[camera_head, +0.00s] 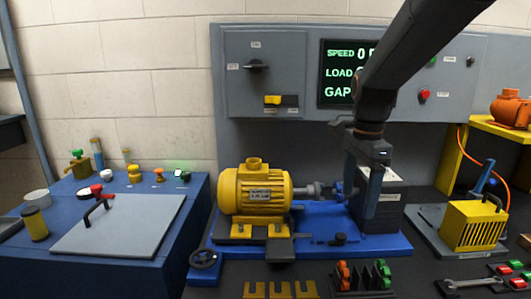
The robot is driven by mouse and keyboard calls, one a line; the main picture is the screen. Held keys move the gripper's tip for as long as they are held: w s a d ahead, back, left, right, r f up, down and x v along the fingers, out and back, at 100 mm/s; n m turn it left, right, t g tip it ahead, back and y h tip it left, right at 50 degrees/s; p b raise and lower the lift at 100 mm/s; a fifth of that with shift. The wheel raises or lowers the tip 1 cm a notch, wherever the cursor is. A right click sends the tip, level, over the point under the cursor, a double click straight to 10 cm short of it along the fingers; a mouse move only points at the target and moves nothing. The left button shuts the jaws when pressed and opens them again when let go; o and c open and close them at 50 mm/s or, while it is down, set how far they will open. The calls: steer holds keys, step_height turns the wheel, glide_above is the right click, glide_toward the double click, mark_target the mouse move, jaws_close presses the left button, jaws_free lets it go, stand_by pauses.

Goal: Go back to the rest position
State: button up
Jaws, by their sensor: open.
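My gripper (362,187) hangs down at the end of my dark arm, which comes in from the upper right. It is in front of the shaft end of the yellow motor (256,188) and beside a dark grey block (392,202). Its blue-grey fingers point down and appear empty. They overlap the blue coupling in the picture, and I cannot tell whether they touch it. The motor sits on a blue base (310,246) with a handwheel (204,259) at its left front.
A grey control panel (284,110) with a lit display (339,60) stands behind, partly hidden by my arm. A blue bench (40,265) with a grey plate (120,226) is at left. A yellow cage (472,225) and wrench (474,283) are at right. Slotted yellow pieces (280,291) lie in front.

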steer(key=s+a+f+n, duration=0.3)
steer(key=s+f+n, duration=1.1)
steer(key=s+n, duration=0.2)
steer(key=shift+f+t, duration=0.3)
steer(key=shift+t, duration=0.1)
stand_by(0.5)
